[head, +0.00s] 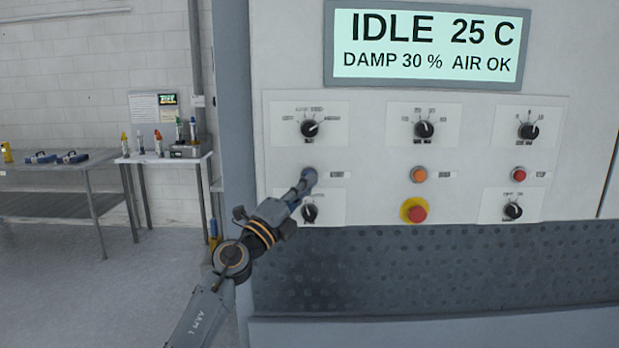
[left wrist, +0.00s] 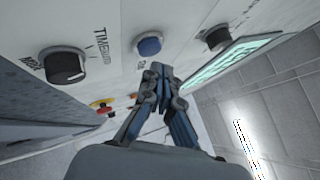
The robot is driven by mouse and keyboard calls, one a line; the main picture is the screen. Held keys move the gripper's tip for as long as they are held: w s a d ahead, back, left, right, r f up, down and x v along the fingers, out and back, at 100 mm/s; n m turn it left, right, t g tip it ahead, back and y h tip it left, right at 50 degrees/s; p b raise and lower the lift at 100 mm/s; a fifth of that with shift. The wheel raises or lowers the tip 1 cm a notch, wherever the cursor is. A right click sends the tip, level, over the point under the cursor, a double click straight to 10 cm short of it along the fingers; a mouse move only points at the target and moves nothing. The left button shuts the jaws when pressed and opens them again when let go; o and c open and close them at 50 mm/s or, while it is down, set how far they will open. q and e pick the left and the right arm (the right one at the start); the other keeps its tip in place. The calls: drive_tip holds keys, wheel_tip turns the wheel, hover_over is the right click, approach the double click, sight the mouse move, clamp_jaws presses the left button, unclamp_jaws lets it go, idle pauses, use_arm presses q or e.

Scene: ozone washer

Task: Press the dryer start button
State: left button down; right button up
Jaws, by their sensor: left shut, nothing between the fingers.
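A blue round button (left wrist: 149,46) sits on the light panel in the left wrist view, beside a small label too blurred to read. In the head view the gripper tip covers its place, left of a small label (head: 340,174). My left gripper (head: 307,178) is shut and empty, its fingertips pointing at the panel. In the left wrist view the shut fingers (left wrist: 160,72) end close beside the blue button; I cannot tell whether they touch it. The display (head: 428,45) reads IDLE 25 C, DAMP 30 %, AIR OK. My right gripper is not in view.
Black knobs sit above (head: 310,129) and below (head: 310,212) my fingertips. An orange button (head: 418,174), a red button (head: 519,174) and a red mushroom button on yellow (head: 415,211) are to the right. A side table (head: 165,156) stands at left.

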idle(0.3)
use_arm(q)
drive_tip(key=shift+w+b, duration=0.4)
drive_tip(key=shift+w, duration=0.05)
drive_tip(key=shift+w+b, duration=0.45)
drive_tip(key=shift+b, duration=0.15)
idle(0.7)
drive_tip(key=shift+r, duration=0.1)
drive_tip(key=s+p, duration=0.1)
drive_tip(key=p, duration=0.1)
drive_tip(key=shift+s+p, duration=0.4)
idle(0.3)
